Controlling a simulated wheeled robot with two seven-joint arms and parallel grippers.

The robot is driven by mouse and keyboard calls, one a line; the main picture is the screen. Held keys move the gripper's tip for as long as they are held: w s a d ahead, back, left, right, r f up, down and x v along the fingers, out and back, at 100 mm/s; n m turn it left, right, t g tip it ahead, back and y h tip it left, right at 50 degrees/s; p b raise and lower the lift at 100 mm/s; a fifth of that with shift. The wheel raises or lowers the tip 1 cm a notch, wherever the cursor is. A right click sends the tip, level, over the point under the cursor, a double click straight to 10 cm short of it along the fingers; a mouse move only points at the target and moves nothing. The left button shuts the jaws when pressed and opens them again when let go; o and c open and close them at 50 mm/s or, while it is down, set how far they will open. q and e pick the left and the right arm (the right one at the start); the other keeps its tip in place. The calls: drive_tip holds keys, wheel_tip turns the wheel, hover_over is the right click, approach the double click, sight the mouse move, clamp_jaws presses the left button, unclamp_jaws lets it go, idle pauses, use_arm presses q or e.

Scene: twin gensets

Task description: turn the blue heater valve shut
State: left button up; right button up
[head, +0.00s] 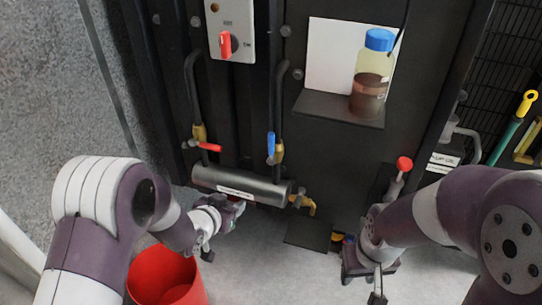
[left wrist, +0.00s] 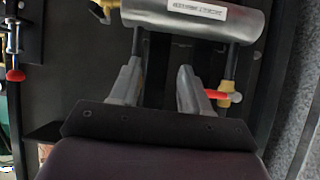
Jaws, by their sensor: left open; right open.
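The blue valve handle (head: 270,143) stands upright along its pipe, just above the right part of the grey heater cylinder (head: 215,179) in the head view. My left gripper (head: 230,213) is open and empty, low in front of the cylinder's underside, apart from the blue handle. In the left wrist view its two fingers (left wrist: 158,72) are spread, with the cylinder (left wrist: 160,12) beyond them; I cannot make out the blue handle there. My right gripper (head: 376,283) is open, low at the right, away from the valve.
A red valve handle (head: 209,147) lies crosswise on the left pipe; it also shows in the left wrist view (left wrist: 207,94). A brass tap (head: 305,203) is at the cylinder's right end. A blue-capped bottle (head: 371,75) stands on a shelf. A red bucket (head: 170,279) is below my left arm.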

sight(269, 142)
use_arm(q)
drive_tip(key=w+d+r+m+t+h, duration=0.2)
drive_tip(key=d+r+t+h, duration=0.25)
drive_tip(key=r, duration=0.55)
drive_tip(key=shift+n, duration=0.3)
drive_tip(key=p+x, duration=0.1)
drive_tip(key=x, duration=1.1)
drive_tip(key=shift+w+d, duration=0.15)
drive_tip(key=shift+w, duration=0.25)
clamp_jaws()
